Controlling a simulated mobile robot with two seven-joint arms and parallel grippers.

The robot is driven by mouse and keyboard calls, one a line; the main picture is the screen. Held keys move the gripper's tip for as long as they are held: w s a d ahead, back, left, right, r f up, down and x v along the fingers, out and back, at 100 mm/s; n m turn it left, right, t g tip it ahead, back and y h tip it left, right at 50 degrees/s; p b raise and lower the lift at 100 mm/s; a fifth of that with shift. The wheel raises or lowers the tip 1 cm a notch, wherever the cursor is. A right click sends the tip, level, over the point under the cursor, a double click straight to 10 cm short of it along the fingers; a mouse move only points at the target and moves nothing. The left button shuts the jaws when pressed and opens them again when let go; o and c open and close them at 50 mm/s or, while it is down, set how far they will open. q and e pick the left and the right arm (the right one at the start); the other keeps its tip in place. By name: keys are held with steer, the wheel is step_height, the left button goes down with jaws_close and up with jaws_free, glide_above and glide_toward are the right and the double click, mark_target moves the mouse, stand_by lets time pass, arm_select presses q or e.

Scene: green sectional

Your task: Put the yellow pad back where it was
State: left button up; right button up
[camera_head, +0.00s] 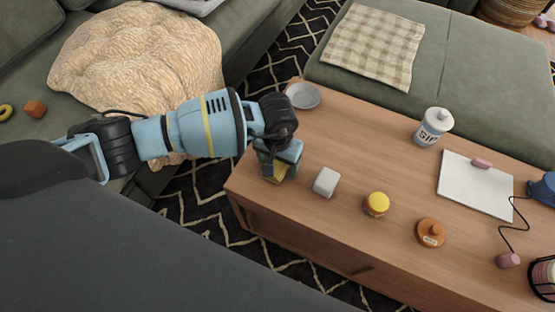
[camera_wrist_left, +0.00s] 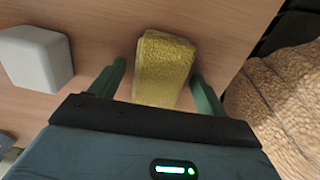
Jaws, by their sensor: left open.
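The yellow pad (camera_head: 280,172) is a small textured block at the left end of the wooden coffee table, mostly hidden under my gripper in the head view. In the left wrist view the yellow pad (camera_wrist_left: 163,68) lies between my two green fingers, with a gap on each side. My left gripper (camera_head: 277,170) is open, with its fingers on either side of the pad; it also shows in the left wrist view (camera_wrist_left: 164,85). My right gripper is not in view.
A white block (camera_head: 327,182) stands just right of the pad and also shows in the left wrist view (camera_wrist_left: 35,58). A sofa (camera_head: 262,40) is behind.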

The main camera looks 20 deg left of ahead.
mark_target(278, 162)
arm_select(q)
step_height(278, 162, up, 12)
steer(key=p, duration=0.3)
steer(key=shift+r, duration=0.15)
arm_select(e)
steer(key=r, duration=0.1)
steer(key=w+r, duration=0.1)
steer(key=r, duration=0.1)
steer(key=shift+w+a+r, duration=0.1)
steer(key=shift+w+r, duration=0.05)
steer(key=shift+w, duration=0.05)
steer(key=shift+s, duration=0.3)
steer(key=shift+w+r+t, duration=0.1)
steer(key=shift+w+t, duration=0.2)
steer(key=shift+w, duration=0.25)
